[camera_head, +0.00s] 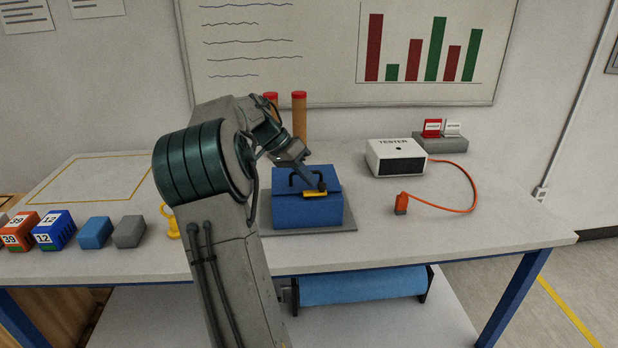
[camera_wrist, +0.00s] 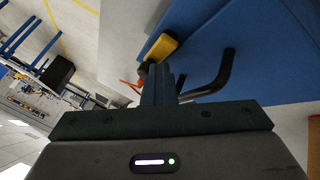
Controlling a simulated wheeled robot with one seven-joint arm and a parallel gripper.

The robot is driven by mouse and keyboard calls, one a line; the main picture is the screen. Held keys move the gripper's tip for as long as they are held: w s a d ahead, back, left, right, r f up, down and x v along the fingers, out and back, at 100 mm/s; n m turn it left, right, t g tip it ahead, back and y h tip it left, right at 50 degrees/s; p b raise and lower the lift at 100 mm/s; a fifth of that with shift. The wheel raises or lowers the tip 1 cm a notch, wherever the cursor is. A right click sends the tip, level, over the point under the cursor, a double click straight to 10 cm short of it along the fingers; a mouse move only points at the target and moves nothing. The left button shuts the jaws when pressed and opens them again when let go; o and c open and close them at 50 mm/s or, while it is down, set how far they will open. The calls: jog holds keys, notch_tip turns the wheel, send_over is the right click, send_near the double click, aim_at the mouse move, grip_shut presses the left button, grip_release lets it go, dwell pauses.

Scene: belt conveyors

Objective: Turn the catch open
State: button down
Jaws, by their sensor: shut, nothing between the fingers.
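A blue box (camera_head: 306,212) with a black carrying handle (camera_head: 305,175) on its lid stands on a grey mat (camera_head: 267,226) on the table. A yellow catch (camera_head: 315,194) lies across the front edge of the lid; it also shows in the wrist view (camera_wrist: 160,47). My gripper (camera_head: 322,187) is at the catch, with its fingers together and nothing between them. In the wrist view the fingertips (camera_wrist: 160,70) lie right by one end of the catch; I cannot tell whether they touch it. The handle (camera_wrist: 222,75) is just to the right of the fingers there.
A white tester (camera_head: 396,157) with an orange cable and probe (camera_head: 401,205) stands right of the box. Brown cylinders with red tops (camera_head: 299,117) stand behind it. Several small blocks (camera_head: 95,232) line the left front edge. The table's right front is clear.

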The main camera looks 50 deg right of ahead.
jog(key=shift+s+a, duration=0.15)
jog(key=shift+a, duration=0.25)
jog(key=shift+r, duration=0.15)
jog(key=p+v, duration=0.2)
jog(key=v, duration=1.1)
jog(key=shift+w, duration=0.35)
jog(key=shift+a+r, duration=0.15)
jog(key=s+a+f+n+t+y+p, duration=0.1)
jog(key=a+n+t, duration=0.1)
jog(key=a+n, duration=0.35)
jog(key=s+a+f+n+t+y+p, duration=0.1)
jog(key=a+n+t, duration=0.1)
jog(key=a, duration=0.7)
jog(key=s+a+f+n+t+y+p, duration=0.1)
jog(key=a+n+t+p, duration=0.1)
jog(key=a+n, duration=0.35)
jog(key=s+a+f+n+t, duration=0.1)
jog(key=s+a+f+n, duration=0.1)
jog(key=s+a, duration=0.2)
jog(key=s+a+f+n+t+p, duration=0.1)
jog(key=s+a+f+n, duration=0.1)
jog(key=a, duration=0.6)
jog(key=s+a+f+n+y, duration=0.1)
jog(key=s+a+f+n, duration=0.1)
jog(key=s+a, duration=0.3)
jog(key=shift+s+a+n+t+p, duration=0.3)
jog(key=shift+a+n+t+p, duration=0.1)
jog(key=shift+a, duration=0.1)
